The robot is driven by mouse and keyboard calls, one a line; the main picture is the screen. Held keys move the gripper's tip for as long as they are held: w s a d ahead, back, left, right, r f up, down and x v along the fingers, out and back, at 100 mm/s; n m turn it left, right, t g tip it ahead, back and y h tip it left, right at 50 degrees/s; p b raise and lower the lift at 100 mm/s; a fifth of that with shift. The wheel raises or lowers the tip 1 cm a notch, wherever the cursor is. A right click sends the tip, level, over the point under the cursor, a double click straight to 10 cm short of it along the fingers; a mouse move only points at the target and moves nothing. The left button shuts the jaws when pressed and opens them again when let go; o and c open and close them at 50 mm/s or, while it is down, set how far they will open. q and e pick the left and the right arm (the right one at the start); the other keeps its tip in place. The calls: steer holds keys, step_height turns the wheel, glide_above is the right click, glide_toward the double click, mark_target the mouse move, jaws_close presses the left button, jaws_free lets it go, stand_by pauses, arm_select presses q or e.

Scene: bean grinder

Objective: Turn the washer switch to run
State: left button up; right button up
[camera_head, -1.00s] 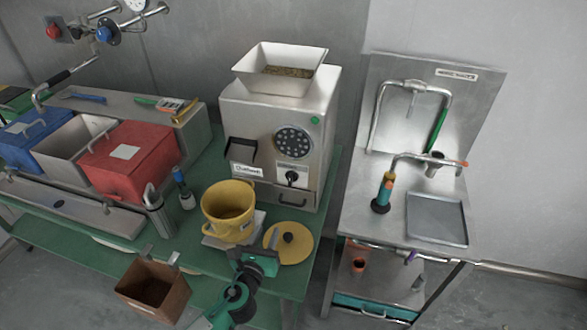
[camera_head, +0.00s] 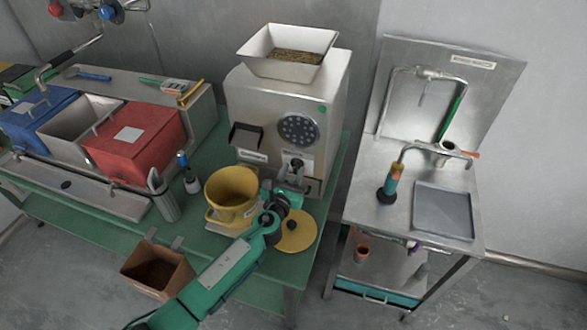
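A grey box machine (camera_head: 255,110) with a white hopper of beans (camera_head: 290,52) on top stands on the green table. Its front has a round dark perforated disc (camera_head: 298,132) and, below it, a small dark rotary switch (camera_head: 297,164) on a pale plate. My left gripper (camera_head: 292,174) is right at this switch and partly covers it. I cannot tell whether it touches the switch, or whether its fingers are open or shut. The switch's position and lettering are too small to read. My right gripper is not in view.
A yellow pot (camera_head: 232,190) stands just left of my forearm, and its yellow lid (camera_head: 297,232) lies below the machine. A brown box (camera_head: 157,272) is at the table's front. A steel sink stand (camera_head: 405,215) is at the right, across a gap.

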arm_select(q)
steer(key=shift+w+d, duration=0.25)
steer(key=shift+w, duration=0.45)
jaws_close()
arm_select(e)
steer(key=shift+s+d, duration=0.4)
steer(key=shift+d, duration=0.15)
